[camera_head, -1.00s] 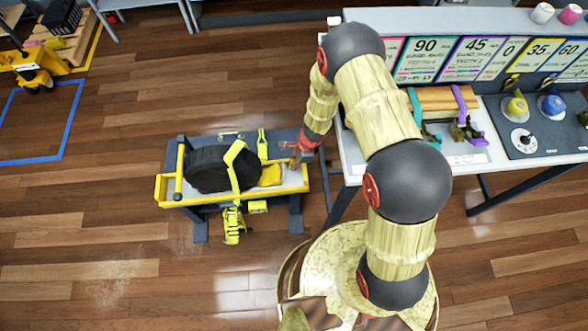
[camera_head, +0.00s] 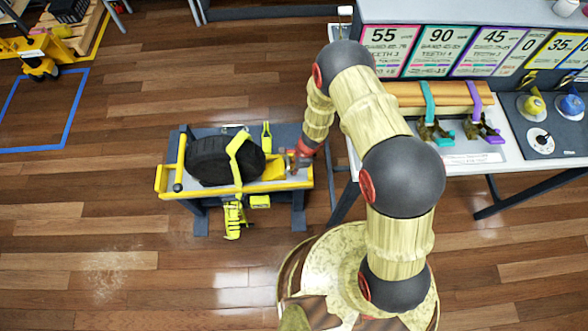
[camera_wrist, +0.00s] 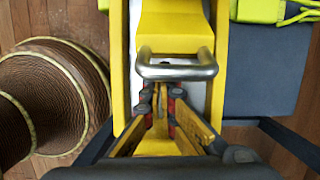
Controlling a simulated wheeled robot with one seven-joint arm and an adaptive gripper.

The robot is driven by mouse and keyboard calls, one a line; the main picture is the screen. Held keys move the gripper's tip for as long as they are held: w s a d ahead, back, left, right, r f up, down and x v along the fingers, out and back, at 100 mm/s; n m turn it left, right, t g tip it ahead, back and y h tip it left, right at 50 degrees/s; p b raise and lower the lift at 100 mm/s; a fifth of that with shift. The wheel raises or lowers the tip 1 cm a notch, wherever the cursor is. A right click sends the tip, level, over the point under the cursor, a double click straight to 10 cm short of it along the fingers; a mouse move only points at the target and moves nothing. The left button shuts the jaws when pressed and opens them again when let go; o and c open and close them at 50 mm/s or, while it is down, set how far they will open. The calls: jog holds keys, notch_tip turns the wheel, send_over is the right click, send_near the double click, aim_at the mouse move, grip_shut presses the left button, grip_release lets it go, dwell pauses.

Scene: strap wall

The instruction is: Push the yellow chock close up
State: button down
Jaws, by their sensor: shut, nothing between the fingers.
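The yellow chock (camera_head: 274,171) lies in a yellow-edged tray on a low dark stand (camera_head: 300,215), to the right of a black round roll (camera_head: 208,160). A yellow strap (camera_head: 237,168) runs over the roll. My gripper (camera_head: 297,160) is low over the tray's right end, beside the chock. In the wrist view the chock (camera_wrist: 174,28) is straight ahead and carries a metal loop handle (camera_wrist: 177,72). My gripper (camera_wrist: 161,92) is shut and empty, its tips by this handle. I cannot tell whether they touch. My arm hides part of the tray's right end.
A yellow buckle or ratchet (camera_head: 234,220) hangs at the stand's front. To the right is a grey workbench (camera_head: 497,174) with teal and purple straps and a sign board (camera_head: 425,50) behind. Wooden floor (camera_head: 100,215) is clear left of the stand. A yellow pallet truck (camera_head: 38,62) stands far left.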

aim_at(274, 174)
jog(key=a, duration=0.7)
jog(key=shift+a, duration=0.25)
jog(key=shift+s, duration=0.1)
jog(key=shift+r+p, duration=0.1)
jog(key=shift+p, duration=0.2)
